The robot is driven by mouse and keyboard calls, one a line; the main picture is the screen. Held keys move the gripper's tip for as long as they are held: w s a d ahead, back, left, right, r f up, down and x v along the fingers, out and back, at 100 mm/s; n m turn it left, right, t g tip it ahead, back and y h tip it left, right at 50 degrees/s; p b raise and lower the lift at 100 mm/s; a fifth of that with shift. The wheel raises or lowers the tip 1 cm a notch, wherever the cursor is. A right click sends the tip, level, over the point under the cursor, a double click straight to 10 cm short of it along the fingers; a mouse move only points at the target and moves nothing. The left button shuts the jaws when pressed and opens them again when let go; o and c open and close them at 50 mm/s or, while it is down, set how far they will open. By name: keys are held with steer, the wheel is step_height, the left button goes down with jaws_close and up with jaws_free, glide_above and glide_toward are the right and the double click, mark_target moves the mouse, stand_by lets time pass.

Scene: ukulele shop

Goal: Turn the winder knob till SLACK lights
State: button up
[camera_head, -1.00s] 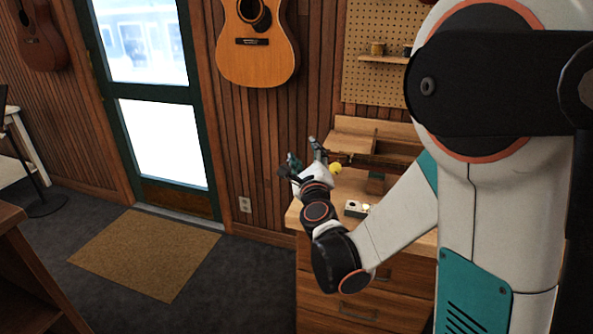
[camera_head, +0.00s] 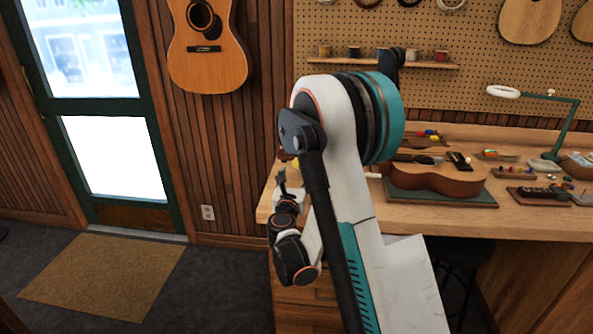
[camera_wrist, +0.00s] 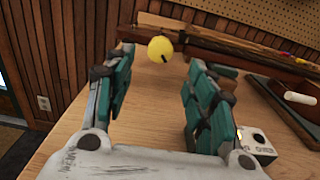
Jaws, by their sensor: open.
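The winder knob (camera_wrist: 160,49) is a round yellow ball with a short dark mark, in front of the dark wooden neck (camera_wrist: 220,45) in the wrist view. It is a small yellow spot (camera_head: 295,163) in the head view. My gripper (camera_wrist: 163,62) is open, with teal-padded fingers apart on either side of the knob's line of sight; the knob appears beyond the fingertips, and I see no contact. In the head view, my gripper (camera_head: 281,180) is at the bench's left end. A small pale box (camera_wrist: 256,142) with a dark round spot sits right of the fingers; no SLACK lettering is readable.
The wooden bench (camera_head: 540,222) carries a guitar-like body (camera_head: 437,178) on a dark mat, a green lamp (camera_head: 565,130) and small tools. A white rod (camera_wrist: 300,98) lies at right in the wrist view. Bare bench top surrounds the gripper's left side.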

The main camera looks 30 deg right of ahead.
steer(key=b+x, duration=0.1)
steer(key=x, duration=0.5)
steer(key=shift+w+d, duration=0.2)
steer(key=shift+w, duration=0.1)
steer(key=c, duration=1.1)
